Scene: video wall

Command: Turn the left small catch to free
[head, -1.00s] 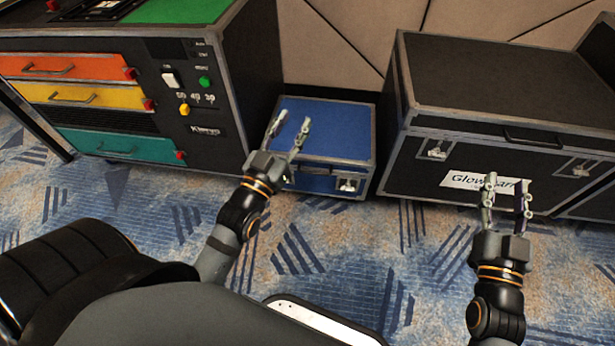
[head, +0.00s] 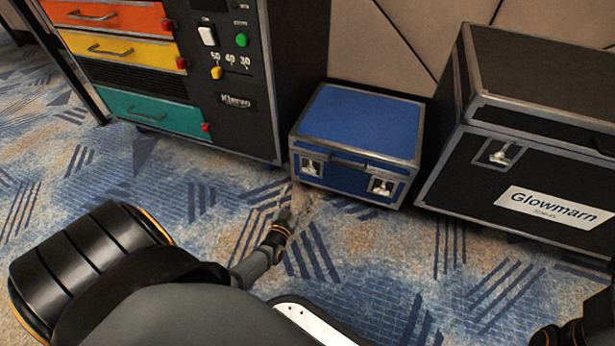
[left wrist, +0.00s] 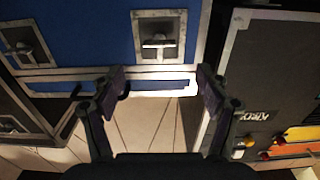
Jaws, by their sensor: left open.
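The blue case (head: 362,122) stands on the carpet with two small metal catches on its front. The left small catch (head: 311,166) is near the case's left corner, and the right one (head: 381,186) is near its right corner. My left gripper (head: 296,203) is open and empty, in front of and below the left catch in the head view. In the left wrist view the picture is turned over; the left catch (left wrist: 157,42) lies beyond my open fingertips (left wrist: 161,82), roughly centred between them and apart from them. My right gripper's fingers are out of view.
A black cabinet with orange, yellow and teal drawers (head: 150,110) stands left of the blue case. A large black Glowmarn case (head: 480,165) stands close on its right. A padded wall (head: 375,45) is behind. Patterned carpet (head: 390,270) in front is clear.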

